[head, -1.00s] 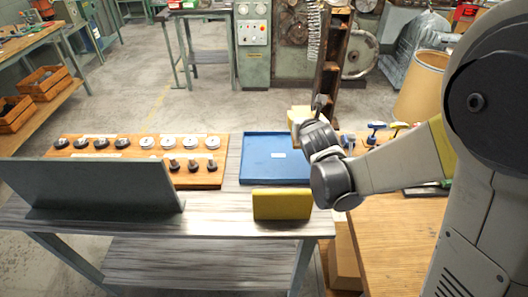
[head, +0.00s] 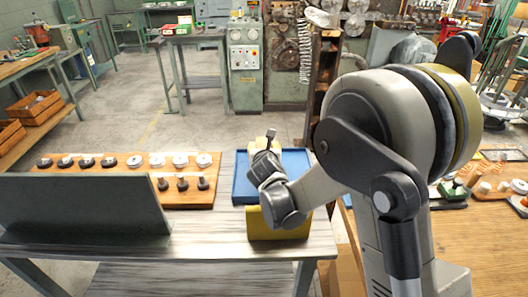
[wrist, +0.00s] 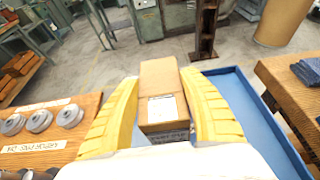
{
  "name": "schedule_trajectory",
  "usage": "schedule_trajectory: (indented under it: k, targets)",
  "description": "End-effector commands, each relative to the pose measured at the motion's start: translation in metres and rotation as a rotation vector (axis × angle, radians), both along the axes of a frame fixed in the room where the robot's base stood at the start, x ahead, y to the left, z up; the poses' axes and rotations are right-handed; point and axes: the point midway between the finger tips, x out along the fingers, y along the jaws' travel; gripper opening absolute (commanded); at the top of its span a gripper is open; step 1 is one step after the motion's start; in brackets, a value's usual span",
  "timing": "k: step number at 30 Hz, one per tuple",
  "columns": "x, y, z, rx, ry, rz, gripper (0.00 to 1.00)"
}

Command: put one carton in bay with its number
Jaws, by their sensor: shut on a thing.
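A brown carton (wrist: 161,98) with a white printed label is between the yellow fingers of my gripper (wrist: 160,110) in the wrist view. The fingers touch its sides; the number on the label is too small to read. A blue tray (wrist: 236,98) lies behind and right of the carton in that view. In the head view my gripper (head: 266,143) is over the left part of the blue tray (head: 295,162), and my wrist hides most of the carton. I cannot make out numbered bays.
A wooden board (head: 199,199) with several discs and knobs stands left of the tray. A dark grey upright panel (head: 80,205) stands at the table's front left. A yellow block (head: 285,232) sits at the front, partly behind my arm. A wooden bench (head: 460,235) is at right.

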Motion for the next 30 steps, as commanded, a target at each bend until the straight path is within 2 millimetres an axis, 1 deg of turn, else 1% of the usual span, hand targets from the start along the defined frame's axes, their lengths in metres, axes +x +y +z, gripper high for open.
schedule_trajectory:
  k: [7, 10, 11, 12, 13, 21, 24, 26, 29, 30]
  targets:
    - [0.0, 0.0, 0.0, 0.0, -0.001, 0.001, 0.09]
    - [0.0, 0.0, -0.004, -0.001, -0.001, 0.001, 0.09]
    - [0.0, 0.0, -0.004, 0.0, 0.0, 0.0, 0.53]
    - [0.0, 0.0, -0.004, 0.0, 0.0, 0.0, 0.66]
    - [0.0, 0.0, -0.003, 0.0, 0.0, 0.0, 0.71]
    - [0.0, 0.0, -0.003, 0.0, 0.0, 0.0, 0.71]
    - [0.0, 0.0, 0.002, 0.0, 0.0, 0.0, 0.71]
    - [-0.007, 0.0, 0.004, -0.001, 0.0, 0.001, 0.71]
    - [-0.024, 0.001, 0.012, 0.0, 0.0, 0.002, 0.71]
    - [-0.033, 0.0, 0.016, 0.0, 0.0, 0.002, 0.71]
